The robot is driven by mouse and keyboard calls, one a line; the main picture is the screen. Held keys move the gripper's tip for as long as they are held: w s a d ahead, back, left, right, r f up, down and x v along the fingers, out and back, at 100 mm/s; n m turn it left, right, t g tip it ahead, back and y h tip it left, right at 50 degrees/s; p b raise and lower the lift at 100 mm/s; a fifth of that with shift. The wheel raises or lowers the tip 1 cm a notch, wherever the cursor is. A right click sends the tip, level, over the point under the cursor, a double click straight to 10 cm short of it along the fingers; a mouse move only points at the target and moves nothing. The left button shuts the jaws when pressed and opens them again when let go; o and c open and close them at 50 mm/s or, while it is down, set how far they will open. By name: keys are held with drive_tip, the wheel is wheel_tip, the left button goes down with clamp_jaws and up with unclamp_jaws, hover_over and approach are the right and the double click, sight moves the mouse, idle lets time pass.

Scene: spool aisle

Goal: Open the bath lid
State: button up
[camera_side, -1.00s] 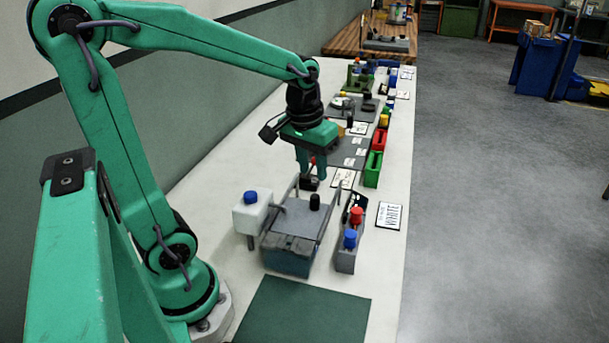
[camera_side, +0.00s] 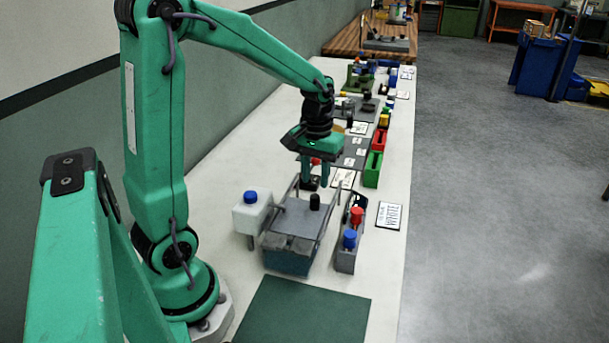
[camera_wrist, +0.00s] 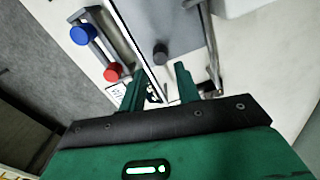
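The bath is a grey-blue box (camera_side: 288,262) on the white bench, with a flat grey lid (camera_side: 298,222) lying over its top. A black knob (camera_side: 314,201) stands up from the lid, and it also shows in the wrist view (camera_wrist: 161,54). My gripper (camera_side: 315,184) is above the far end of the bath, fingers pointing down. In the wrist view my gripper (camera_wrist: 161,74) has its two green fingers apart with nothing between them. The knob lies just beyond the fingertips in that view, apart from them.
A white container with a blue cap (camera_side: 251,213) stands left of the bath. A grey rack (camera_side: 345,261) with red-topped (camera_side: 357,215) and blue-topped (camera_side: 349,239) items stands close on its right. Thin upright rods flank the lid. A green mat (camera_side: 303,310) lies in front.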

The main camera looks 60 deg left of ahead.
sight(315, 196)
drive_tip(key=shift+f, duration=3.4)
clamp_jaws()
